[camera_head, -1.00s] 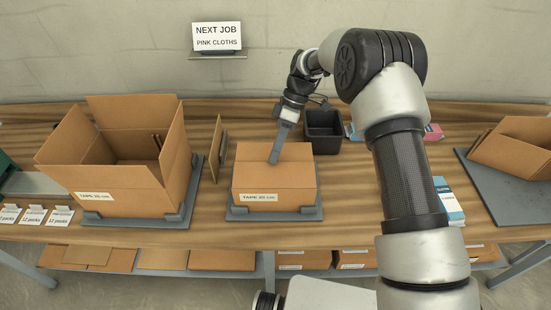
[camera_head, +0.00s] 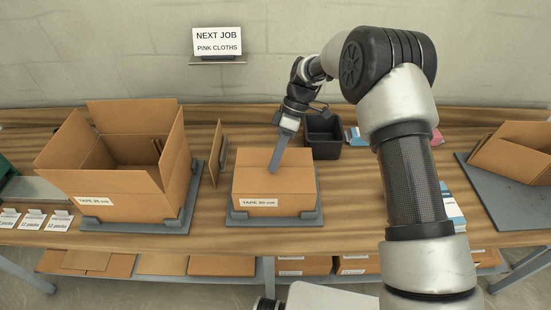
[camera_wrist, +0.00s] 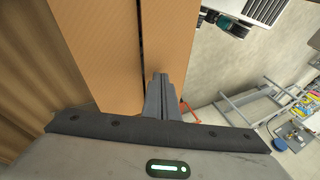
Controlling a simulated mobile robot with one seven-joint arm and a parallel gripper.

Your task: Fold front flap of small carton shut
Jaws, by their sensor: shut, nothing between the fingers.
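The small carton (camera_head: 262,210) sits on a grey plate near the middle of the bench, with a "TAPE 20 cm" label on its front. Its front flap (camera_head: 250,185) lies folded inward over the top, flat or nearly so. In the wrist view the carton's top panels (camera_wrist: 95,45) show with a narrow dark gap between them. My gripper (camera_head: 273,168) is shut and empty, pointing down with its tips at the middle of the carton's top. Its fingers also show in the wrist view (camera_wrist: 162,92), by the gap. Whether the tips touch the flap I cannot tell.
A larger open carton (camera_head: 120,205) stands to the left, with an upright brown panel (camera_head: 217,155) between the two. A black bin (camera_head: 323,135) stands behind right. Another open carton (camera_head: 515,155) is at the far right. Bare bench lies right of the small carton.

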